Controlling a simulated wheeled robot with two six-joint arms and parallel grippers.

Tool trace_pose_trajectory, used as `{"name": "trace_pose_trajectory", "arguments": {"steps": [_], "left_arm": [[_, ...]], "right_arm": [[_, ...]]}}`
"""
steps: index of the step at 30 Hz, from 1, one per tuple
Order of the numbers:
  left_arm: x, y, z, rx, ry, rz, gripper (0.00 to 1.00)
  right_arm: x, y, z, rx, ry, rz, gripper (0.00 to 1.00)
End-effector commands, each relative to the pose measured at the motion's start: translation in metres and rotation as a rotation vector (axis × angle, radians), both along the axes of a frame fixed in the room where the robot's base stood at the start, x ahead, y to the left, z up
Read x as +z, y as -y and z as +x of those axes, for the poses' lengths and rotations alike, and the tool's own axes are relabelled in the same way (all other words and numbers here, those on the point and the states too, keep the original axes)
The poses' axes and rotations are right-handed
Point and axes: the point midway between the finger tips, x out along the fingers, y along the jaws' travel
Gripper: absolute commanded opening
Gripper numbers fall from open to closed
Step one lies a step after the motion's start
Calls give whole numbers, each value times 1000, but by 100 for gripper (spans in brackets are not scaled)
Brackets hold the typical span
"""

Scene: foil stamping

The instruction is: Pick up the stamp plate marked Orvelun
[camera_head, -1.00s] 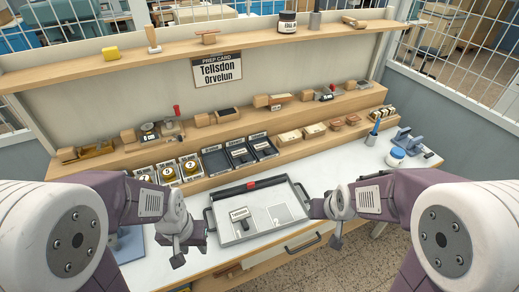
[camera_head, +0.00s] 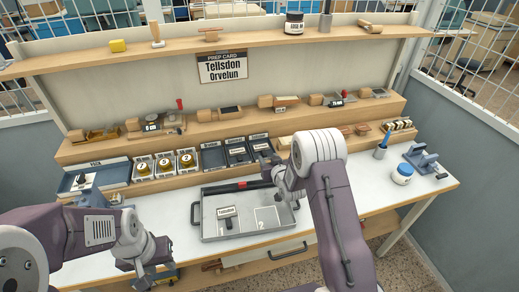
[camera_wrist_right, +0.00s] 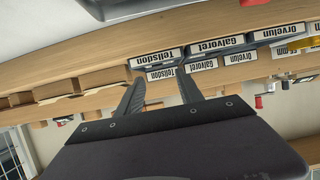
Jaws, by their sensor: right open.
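The Orvelun label (camera_wrist_right: 280,31) shows upside down in the right wrist view, beside a Galvoret label (camera_wrist_right: 217,44) and a Tellsdon label (camera_wrist_right: 157,57). In the head view three dark bins sit on the lower step: left (camera_head: 213,158), middle (camera_head: 237,154), right, partly hidden. I cannot make out the plate inside the left one. My right gripper (camera_head: 270,163) is open and empty at the right bin; in its wrist view the fingertips (camera_wrist_right: 160,82) are near the Tellsdon labels. A Tellsdon plate (camera_head: 227,218) lies in the metal tray (camera_head: 209,234). My left gripper (camera_head: 142,279) is low at the left; its jaw state is unclear.
The prep card (camera_head: 222,67) reads Tellsdon, Orvelun. Slot 2 (camera_head: 267,217) of the tray is empty. Bins with gold rolls (camera_head: 165,165) stand left of the dark bins. Wooden-handled tools line the step above.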

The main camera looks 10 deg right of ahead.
Motion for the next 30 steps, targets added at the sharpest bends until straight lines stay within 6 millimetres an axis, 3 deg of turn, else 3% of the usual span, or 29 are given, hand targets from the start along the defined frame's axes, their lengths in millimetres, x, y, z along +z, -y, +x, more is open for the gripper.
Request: {"name": "trace_pose_trajectory", "arguments": {"steps": [1, 10, 18, 27, 30], "left_arm": [[9, 0, 0, 0, 1, 0, 36], [10, 0, 0, 0, 0, 0, 36], [18, 0, 0, 0, 0, 0, 36], [17, 0, 0, 0, 0, 0, 36], [17, 0, 0, 0, 0, 0, 36]], "right_arm": [[0, -1, 7, 0, -2, 0, 44], [-8, -1, 26, 1, 0, 0, 44], [-24, -2, 64, 1, 0, 0, 44], [-26, -2, 69, 0, -1, 0, 44], [-26, -2, 69, 0, 0, 0, 16]]}}
